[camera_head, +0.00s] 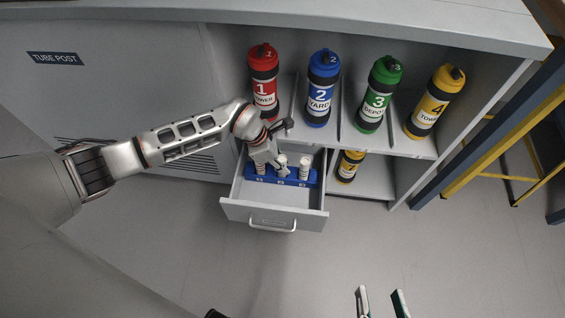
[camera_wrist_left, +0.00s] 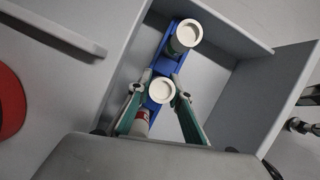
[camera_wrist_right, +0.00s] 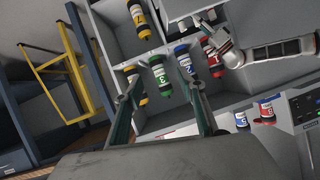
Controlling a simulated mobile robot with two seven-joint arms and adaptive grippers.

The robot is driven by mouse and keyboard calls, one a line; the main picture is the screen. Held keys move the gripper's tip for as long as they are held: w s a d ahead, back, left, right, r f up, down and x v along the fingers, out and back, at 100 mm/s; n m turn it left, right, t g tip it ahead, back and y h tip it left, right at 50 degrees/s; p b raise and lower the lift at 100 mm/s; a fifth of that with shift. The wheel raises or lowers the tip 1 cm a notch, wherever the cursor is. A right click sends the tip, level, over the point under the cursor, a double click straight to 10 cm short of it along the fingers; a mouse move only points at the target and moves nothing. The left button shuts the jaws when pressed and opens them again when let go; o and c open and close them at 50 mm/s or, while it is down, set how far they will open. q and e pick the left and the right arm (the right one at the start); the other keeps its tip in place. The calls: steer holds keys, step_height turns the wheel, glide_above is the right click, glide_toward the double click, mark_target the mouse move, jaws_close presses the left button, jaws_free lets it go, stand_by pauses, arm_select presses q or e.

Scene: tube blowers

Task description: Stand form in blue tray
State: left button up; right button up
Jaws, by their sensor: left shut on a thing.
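A blue tray (camera_head: 306,182) lies in the open drawer and also shows in the left wrist view (camera_wrist_left: 154,62). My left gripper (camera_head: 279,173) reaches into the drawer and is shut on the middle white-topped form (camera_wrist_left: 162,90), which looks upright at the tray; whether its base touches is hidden. One white-topped form (camera_head: 304,165) stands in the tray's right end. Another form with a red band (camera_head: 261,169) is at the left end, partly hidden by the gripper. My right gripper (camera_head: 382,303) is open and empty, low in the head view, away from the drawer.
The drawer (camera_head: 235,208) has a clear front floor. Red (camera_head: 263,80), blue (camera_head: 322,88), green (camera_head: 378,95) and yellow (camera_head: 434,102) canisters stand on the shelf above. Another yellow canister (camera_head: 349,165) is below, right of the drawer.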

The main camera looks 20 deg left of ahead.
arm_select(q)
steer(key=o, duration=1)
steer(key=shift+f, duration=0.1)
steer(key=shift+c, duration=0.2)
steer(key=v, duration=0.2)
steer(key=p+v, duration=0.1)
steer(key=v, duration=0.1)
steer(key=p+v, duration=0.1)
steer(key=v, duration=0.1)
steer(key=shift+w+r, duration=0.35)
steer(key=shift+r, duration=0.1)
steer(key=p, duration=0.2)
glide_toward(280, 157)
steer(key=shift+f, duration=0.75)
steer(key=shift+s+d, duration=0.1)
steer(key=shift+s, duration=0.2)
arm_select(e)
steer(key=d, duration=0.1)
steer(key=d+f+n, duration=0.1)
steer(key=s+d+f+n+h, duration=0.1)
steer(key=d, duration=0.1)
steer(key=shift+s+g, duration=0.1)
steer(key=shift+g, duration=0.3)
arm_select(q)
steer(key=shift+d, duration=0.1)
arm_select(e)
steer(key=shift+w+a+r, duration=0.1)
steer(key=shift+w+r, duration=0.1)
steer(key=shift+r, duration=0.05)
